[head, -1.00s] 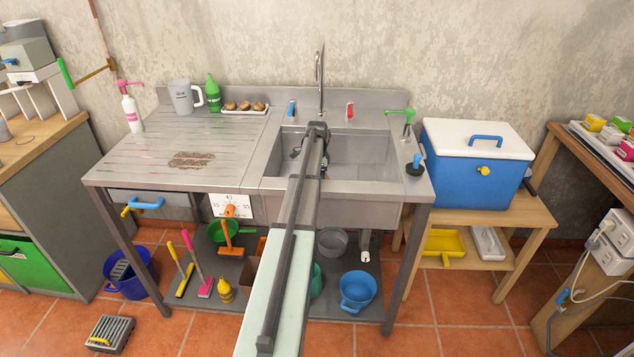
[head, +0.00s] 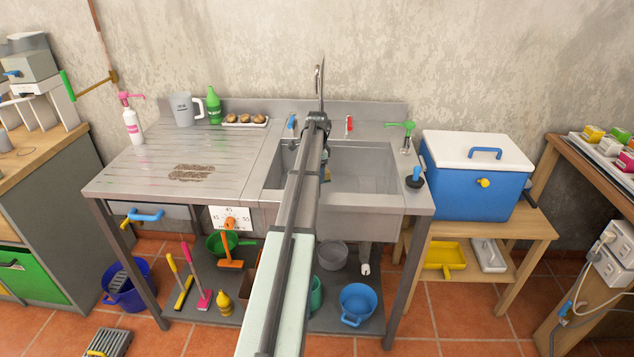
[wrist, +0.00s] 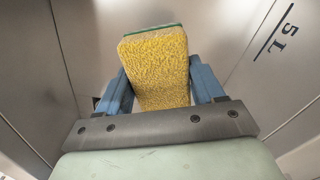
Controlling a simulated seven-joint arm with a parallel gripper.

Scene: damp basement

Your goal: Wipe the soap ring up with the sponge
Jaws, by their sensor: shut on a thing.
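The sponge (wrist: 158,62) is a yellow block with a green edge in the wrist view. My gripper (wrist: 160,88) is shut on it, with a blue finger on each side. In the head view, my arm reaches over the sink (head: 368,168), and the gripper end is mostly hidden behind the arm. Grey metal walls surround the sponge in the wrist view; I cannot tell if it touches them. A brown, speckled patch (head: 191,172) lies on the ribbed drainboard left of the sink. I cannot make out a distinct soap ring in the sink.
A tap (head: 319,88) stands behind the sink. A grey jug (head: 184,109), a green bottle (head: 214,106) and a tray of brown lumps (head: 246,120) line the drainboard's back. The drainboard's front is clear.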

